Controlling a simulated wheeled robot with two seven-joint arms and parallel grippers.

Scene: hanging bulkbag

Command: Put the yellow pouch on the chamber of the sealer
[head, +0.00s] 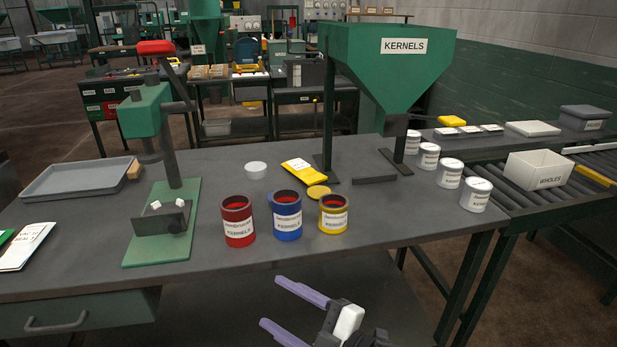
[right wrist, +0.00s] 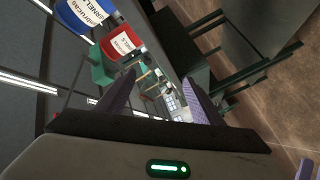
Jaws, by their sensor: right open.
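The yellow pouch (head: 304,172) with a white label lies on the grey table behind the tins, beside a round yellow lid (head: 318,191). No sealer chamber can be made out; a card with sealing text (head: 26,246) lies at the left table edge. My right gripper (head: 271,301) is open and empty in front of the table's front edge, well short of the pouch. Its two purple fingers stand apart in the right wrist view (right wrist: 158,100). A purple piece at that view's lower right corner looks like part of my left gripper (right wrist: 308,170), mostly cut off.
Red (head: 238,221), blue (head: 286,216) and yellow (head: 333,213) tins stand near the front edge. A green press (head: 150,110) and grey tray (head: 80,178) stand left. A KERNELS hopper (head: 388,70) rises behind. White-lidded tins and a roller conveyor (head: 520,185) are right.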

